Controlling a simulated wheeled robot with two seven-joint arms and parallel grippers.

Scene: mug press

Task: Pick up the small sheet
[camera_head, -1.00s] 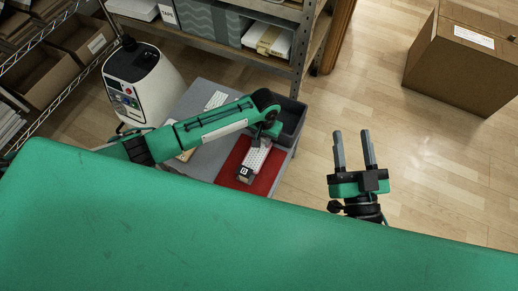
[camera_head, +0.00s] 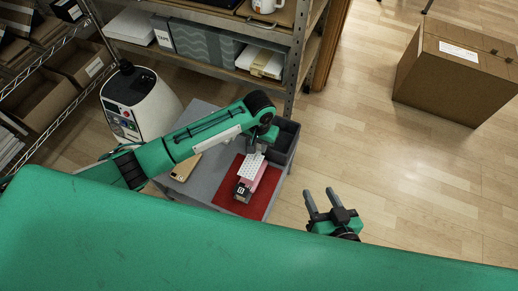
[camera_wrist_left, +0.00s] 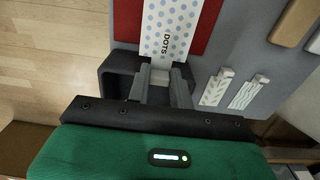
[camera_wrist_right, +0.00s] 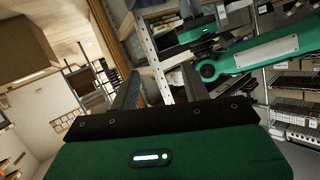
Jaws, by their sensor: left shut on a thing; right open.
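A small white sheet with blue dots and the word DOTS (camera_wrist_left: 168,28) is gripped at its end by my left gripper (camera_wrist_left: 160,78) in the left wrist view. In the head view the sheet (camera_head: 249,166) hangs from my left gripper (camera_head: 257,147) over a pink-sided thing (camera_head: 268,180) with a dark end, on the red mat (camera_head: 261,205). Whether the sheet touches that thing I cannot tell. My right gripper (camera_head: 319,193) is open and empty over the floor.
A dark open bin (camera_head: 286,138) is at the grey table's (camera_head: 200,196) right edge. A tan flat object (camera_head: 187,167) lies left of the mat. A white machine (camera_head: 140,104) stands left, shelving (camera_head: 225,67) behind. A cardboard box (camera_head: 455,75) sits on clear floor at right.

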